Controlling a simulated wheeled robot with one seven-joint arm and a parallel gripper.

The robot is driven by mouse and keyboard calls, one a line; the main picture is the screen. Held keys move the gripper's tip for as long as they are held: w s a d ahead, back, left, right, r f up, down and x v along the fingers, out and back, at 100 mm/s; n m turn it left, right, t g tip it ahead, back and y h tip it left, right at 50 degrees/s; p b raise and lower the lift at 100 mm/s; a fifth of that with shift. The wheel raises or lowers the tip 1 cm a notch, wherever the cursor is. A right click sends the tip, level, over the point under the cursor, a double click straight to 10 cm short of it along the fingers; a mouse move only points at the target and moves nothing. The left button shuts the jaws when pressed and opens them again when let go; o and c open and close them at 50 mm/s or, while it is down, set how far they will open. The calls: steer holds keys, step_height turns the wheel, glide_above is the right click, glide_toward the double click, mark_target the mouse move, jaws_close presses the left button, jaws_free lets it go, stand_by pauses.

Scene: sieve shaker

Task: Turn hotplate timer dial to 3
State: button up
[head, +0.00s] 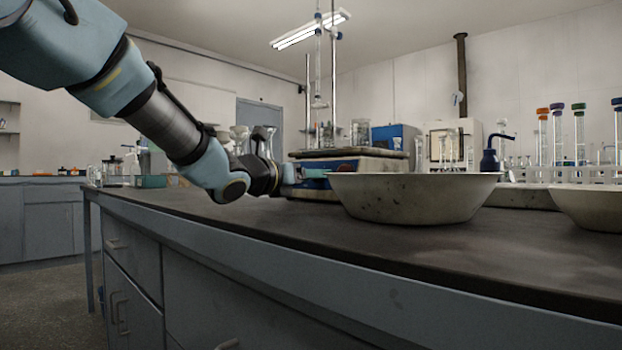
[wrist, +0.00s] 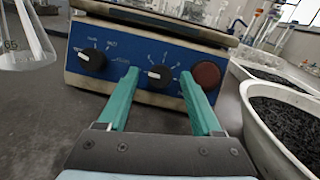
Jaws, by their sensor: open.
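The hotplate (head: 370,162) stands on the bench with my gripper (head: 308,180) at its front. In the wrist view its blue panel carries a left black dial (wrist: 92,60), a middle black dial (wrist: 158,77) with small marks around it, and a dark red round part (wrist: 207,75) at the right. The labels are too small to read, so I cannot tell which dial is the timer. My gripper (wrist: 160,74) is open, its teal fingers on either side of the middle dial. I cannot tell whether they touch it. The dial's light pointer mark points roughly left.
A wide bowl (head: 412,200) stands close to the right of my gripper; in the wrist view a bowl of dark grains (wrist: 252,112) is there. A glass flask (wrist: 22,45) stands at the left. Tube racks (head: 575,174) stand farther right. The bench front is clear.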

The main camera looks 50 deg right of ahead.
jaws_close()
stand_by(0.5)
